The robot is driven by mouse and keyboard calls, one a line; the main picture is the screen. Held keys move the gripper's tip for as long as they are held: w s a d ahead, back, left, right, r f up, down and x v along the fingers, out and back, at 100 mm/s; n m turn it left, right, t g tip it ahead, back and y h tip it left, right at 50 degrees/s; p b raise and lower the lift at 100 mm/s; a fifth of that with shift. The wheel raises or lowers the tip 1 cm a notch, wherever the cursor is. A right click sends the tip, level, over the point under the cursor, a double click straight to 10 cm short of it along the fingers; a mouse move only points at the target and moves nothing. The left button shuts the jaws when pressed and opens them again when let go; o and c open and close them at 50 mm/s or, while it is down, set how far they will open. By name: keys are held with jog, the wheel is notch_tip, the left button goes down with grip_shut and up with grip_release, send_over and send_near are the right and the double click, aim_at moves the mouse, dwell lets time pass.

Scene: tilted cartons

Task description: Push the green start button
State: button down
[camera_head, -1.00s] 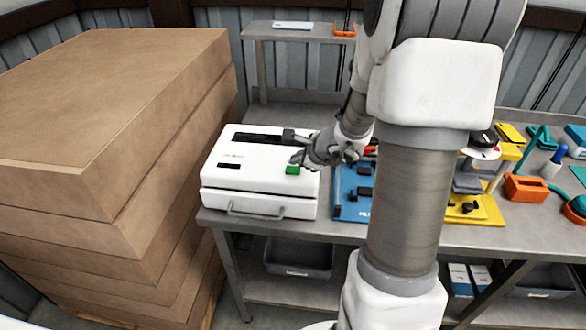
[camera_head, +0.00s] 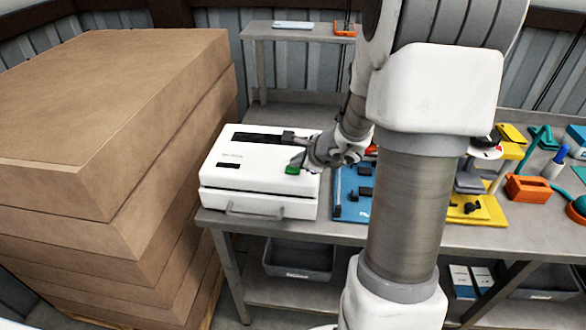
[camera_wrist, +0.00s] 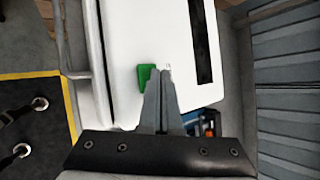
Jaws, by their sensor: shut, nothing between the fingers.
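The green start button (camera_head: 292,170) sits on the top of a white machine (camera_head: 268,209), near its right front. The machine has a dark slot, a small dark display and a front handle, and stands at the left end of the workbench. My gripper (camera_head: 296,165) is shut and empty, its fingertips right by the button. In the wrist view the green button (camera_wrist: 147,76) lies just left of my gripper's fingertips (camera_wrist: 163,73), partly covered by a finger. I cannot tell whether they touch it. The white machine (camera_wrist: 122,35) also shows there.
A tall stack of brown cartons (camera_head: 110,110) stands close on the left. A blue fixture (camera_head: 349,197) is right of the machine. A yellow stand (camera_head: 478,210) and an orange box (camera_head: 527,188) are farther right on the workbench (camera_head: 515,233). A raised shelf (camera_head: 272,32) is behind.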

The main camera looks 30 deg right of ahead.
aim_at(297, 170)
jog(key=shift+f+b, duration=0.45)
jog(key=shift+b, duration=0.05)
dwell(0.3)
jog(key=shift+r, duration=0.1)
jog(key=shift+r+p, duration=0.65)
jog(key=shift+r, duration=0.15)
jog(key=shift+r, duration=0.15)
jog(key=shift+r+p, duration=2)
jog(key=shift+r, duration=0.4)
